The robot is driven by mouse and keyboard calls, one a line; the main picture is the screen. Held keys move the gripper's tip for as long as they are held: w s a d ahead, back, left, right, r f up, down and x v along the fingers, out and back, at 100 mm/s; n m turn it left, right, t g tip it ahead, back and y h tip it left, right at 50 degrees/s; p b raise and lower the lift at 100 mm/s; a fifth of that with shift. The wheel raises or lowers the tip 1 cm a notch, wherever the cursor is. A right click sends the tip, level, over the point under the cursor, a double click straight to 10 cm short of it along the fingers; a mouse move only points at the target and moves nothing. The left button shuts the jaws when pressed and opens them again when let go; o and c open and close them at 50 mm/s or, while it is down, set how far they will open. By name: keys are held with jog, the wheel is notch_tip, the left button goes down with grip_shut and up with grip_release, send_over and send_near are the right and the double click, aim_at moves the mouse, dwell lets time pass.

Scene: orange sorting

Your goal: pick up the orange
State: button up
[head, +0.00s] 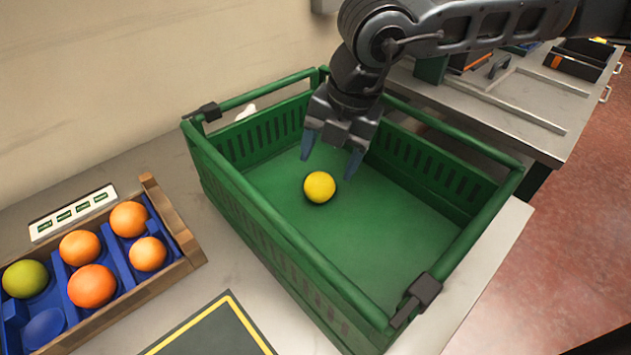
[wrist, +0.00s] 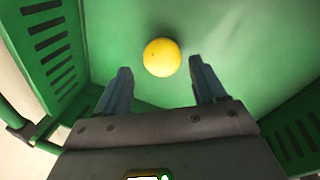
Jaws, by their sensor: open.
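A yellow round fruit (head: 319,187) lies on the floor of the green crate (head: 262,205), with nothing else in the crate beside it. My gripper (head: 332,160) is open and empty, fingers pointing down inside the crate, just behind and above the yellow fruit. In the wrist view the yellow fruit (wrist: 162,57) sits beyond the fingertips of my gripper (wrist: 160,75), roughly centred between them and not touched. Several orange fruits, such as one large orange (head: 92,286), sit in the wooden tray at the left.
The wooden tray (head: 172,222) with blue compartments also holds a yellow-green fruit (head: 25,279); one front compartment is empty. A dark mat with a yellow border (head: 213,333) lies in front of the crate. The crate's high walls surround my gripper. Another bench (head: 520,105) stands behind right.

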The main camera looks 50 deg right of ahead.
aim_at(323, 177)
jog(key=x, duration=0.2)
jog(key=p+x, duration=0.1)
jog(key=x, duration=0.2)
jog(key=shift+s+a+f, duration=0.15)
jog(key=shift+a+f, duration=0.15)
jog(key=shift+c, duration=0.4)
jog(key=c, duration=0.7)
jog(key=shift+c, duration=0.3)
jog(key=shift+r, duration=0.1)
